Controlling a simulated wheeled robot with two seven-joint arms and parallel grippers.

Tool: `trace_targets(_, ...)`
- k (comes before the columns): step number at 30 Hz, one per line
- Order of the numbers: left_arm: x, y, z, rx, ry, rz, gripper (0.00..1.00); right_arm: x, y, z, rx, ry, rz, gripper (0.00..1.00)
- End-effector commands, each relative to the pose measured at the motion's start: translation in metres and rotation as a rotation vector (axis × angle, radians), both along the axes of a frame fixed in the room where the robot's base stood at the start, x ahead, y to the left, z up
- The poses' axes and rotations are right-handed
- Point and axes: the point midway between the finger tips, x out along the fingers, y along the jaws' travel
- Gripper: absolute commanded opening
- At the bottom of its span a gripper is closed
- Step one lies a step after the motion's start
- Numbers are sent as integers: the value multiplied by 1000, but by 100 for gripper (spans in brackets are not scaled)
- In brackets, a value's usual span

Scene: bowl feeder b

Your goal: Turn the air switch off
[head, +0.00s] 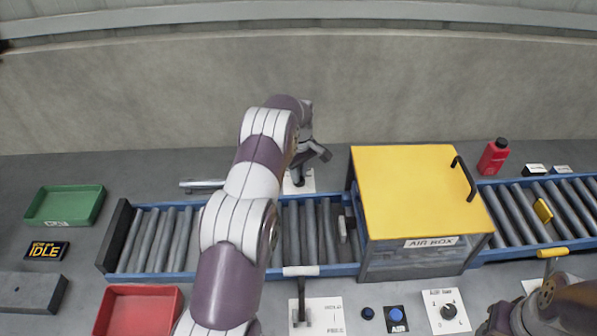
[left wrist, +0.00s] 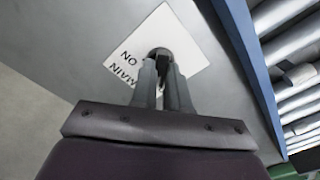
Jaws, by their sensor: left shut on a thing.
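A blue button on a plate marked AIR (head: 396,313) is in front of the conveyor in the head view. Right of it is a white plate with a dark rotary knob (head: 448,311); its lettering is too small to read. My left gripper (head: 299,178) reaches over the conveyor to a white plate (head: 309,186) behind it. In the left wrist view this plate (left wrist: 176,30) reads MAIN and ON, upside down. My left fingers (left wrist: 168,85) point down and are shut on its dark knob (left wrist: 160,53), mostly hidden between them. My right gripper's fingers do not show.
The roller conveyor (head: 150,273) runs across the scene. A yellow-topped air box (head: 415,190) straddles it. Green (head: 65,206) and red (head: 140,311) trays lie at left. A lever on a white plate (head: 325,315) stands in front. A red bottle (head: 493,157) stands behind at right.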

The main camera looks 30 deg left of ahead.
Motion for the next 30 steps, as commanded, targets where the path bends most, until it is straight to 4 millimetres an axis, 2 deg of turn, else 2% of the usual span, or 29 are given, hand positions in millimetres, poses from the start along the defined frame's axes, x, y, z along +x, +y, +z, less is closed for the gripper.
trace_targets(9, 0, -2, 0, -3, 3, 107, 0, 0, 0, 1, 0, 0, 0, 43)
trace_targets(25, 0, -2, 0, -4, 1, 128, 0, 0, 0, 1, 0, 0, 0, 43)
trace_targets(26, 0, -2, 0, -4, 1, 128, 21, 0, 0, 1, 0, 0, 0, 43)
trace_targets(27, 0, -2, 0, -4, 1, 128, 34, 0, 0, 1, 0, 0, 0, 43)
trace_targets(28, 0, -2, 0, -3, 1, 128, 40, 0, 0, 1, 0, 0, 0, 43)
trace_targets(30, 0, -1, 0, -3, 1, 127, 40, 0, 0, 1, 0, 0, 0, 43)
